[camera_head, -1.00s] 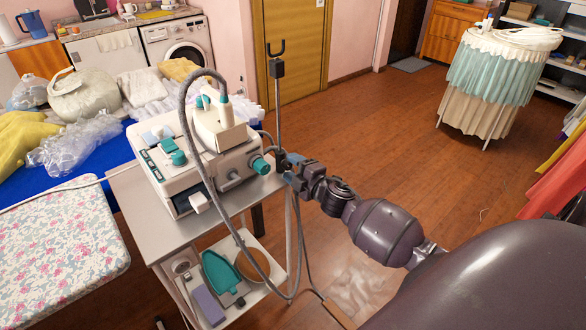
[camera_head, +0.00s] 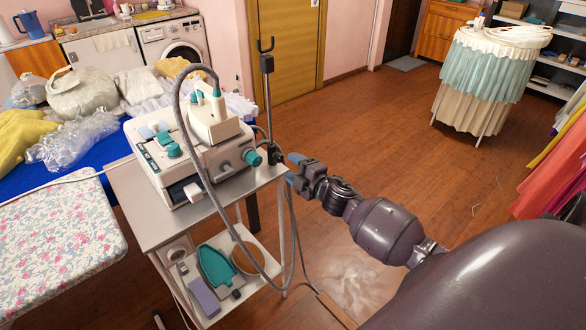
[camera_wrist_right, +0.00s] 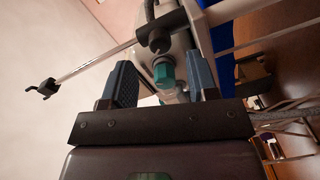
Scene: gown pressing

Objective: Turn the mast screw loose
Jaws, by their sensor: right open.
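The steam unit (camera_head: 195,165) stands on a grey trolley (camera_head: 150,225). The thin mast (camera_head: 268,105) rises at the trolley's right edge, with a hook on top. A small black clamp with the mast screw (camera_head: 277,157) sits low on the mast; in the wrist view the black screw (camera_wrist_right: 159,45) shows ahead of the fingers, above the teal knob (camera_wrist_right: 163,72) of the unit. My right gripper (camera_head: 292,169) is open and empty, just right of the screw with a small gap. Its two blue fingers stand apart in the wrist view (camera_wrist_right: 160,66). My left gripper is out of view.
A grey hose (camera_head: 183,115) loops from the unit down past the trolley's front. The lower shelf holds a teal iron rest (camera_head: 215,268) and a bowl (camera_head: 247,257). A floral board (camera_head: 55,245) is at left.

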